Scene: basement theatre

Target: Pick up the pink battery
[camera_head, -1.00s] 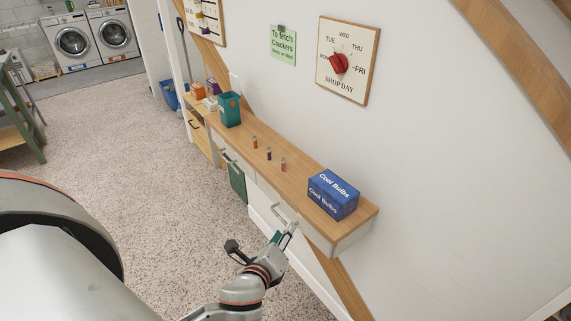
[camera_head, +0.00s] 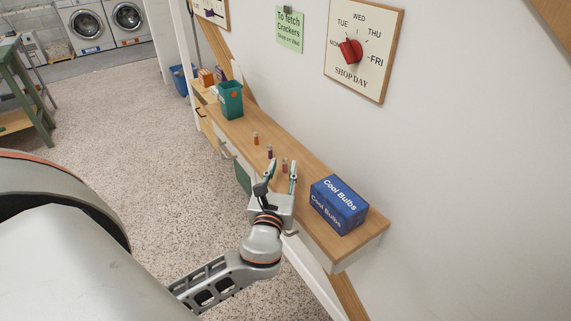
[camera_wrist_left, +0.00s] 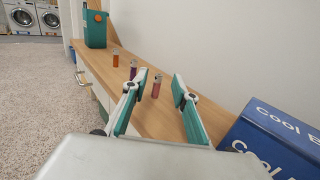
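The pink battery (camera_head: 285,164) stands upright on the narrow wooden shelf (camera_head: 316,178). In the left wrist view the pink battery (camera_wrist_left: 156,88) shows between and beyond my two fingertips. A purple battery (camera_head: 270,152) and an orange battery (camera_head: 256,138) stand farther along the shelf. My left gripper (camera_head: 282,168) is open and empty, its fingers pointing along the shelf toward the pink battery; it also shows in the left wrist view (camera_wrist_left: 162,88). I cannot tell whether either finger touches anything. My right gripper is not in view.
A blue Cool Bulbs box (camera_head: 338,205) stands on the near end of the shelf, just right of my gripper. A teal bin (camera_head: 230,100) stands farther back. The wall (camera_head: 440,190) bounds the shelf on the right. Carpet (camera_head: 140,150) lies open on the left.

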